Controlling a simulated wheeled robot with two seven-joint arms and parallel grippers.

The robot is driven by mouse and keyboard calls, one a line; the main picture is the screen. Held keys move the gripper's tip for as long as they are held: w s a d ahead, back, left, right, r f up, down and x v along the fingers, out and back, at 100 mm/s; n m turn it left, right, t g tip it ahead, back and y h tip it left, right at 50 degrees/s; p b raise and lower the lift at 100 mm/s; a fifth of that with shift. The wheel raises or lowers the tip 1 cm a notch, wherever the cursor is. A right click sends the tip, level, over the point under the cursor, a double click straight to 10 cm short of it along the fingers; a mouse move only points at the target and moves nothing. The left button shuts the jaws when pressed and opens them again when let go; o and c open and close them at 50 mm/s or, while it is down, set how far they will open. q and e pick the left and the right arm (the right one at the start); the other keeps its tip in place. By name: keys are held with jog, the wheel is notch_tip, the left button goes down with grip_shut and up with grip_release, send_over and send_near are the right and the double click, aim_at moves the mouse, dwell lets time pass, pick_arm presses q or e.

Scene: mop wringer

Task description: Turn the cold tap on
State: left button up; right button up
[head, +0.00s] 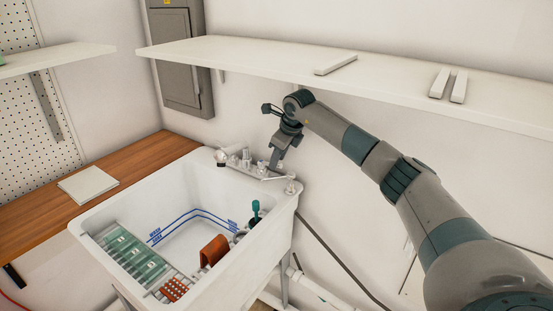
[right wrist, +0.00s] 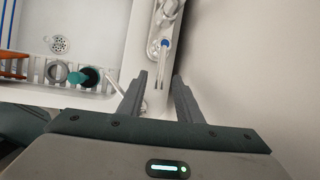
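The cold tap, with a round blue mark (right wrist: 165,44) on top, shows in the right wrist view on the white tap base. Its pale lever (right wrist: 162,68) points down the picture toward the space between my fingertips. My right gripper (right wrist: 160,77) is open, with a finger on each side of the lever's end; I cannot tell whether either finger touches it. In the head view my right gripper (head: 276,163) reaches down at the right end of the tap base (head: 243,165) and partly hides that end. My left gripper is not in view.
The white sink (head: 95,222) holds a green-patterned rack (head: 135,254), an orange-brown item (head: 214,250) and a teal-handled brush (head: 256,208). A thin lever (head: 277,179) stands on the sink's right rim.

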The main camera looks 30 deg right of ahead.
jog(key=shift+x, duration=1.05)
grip_shut()
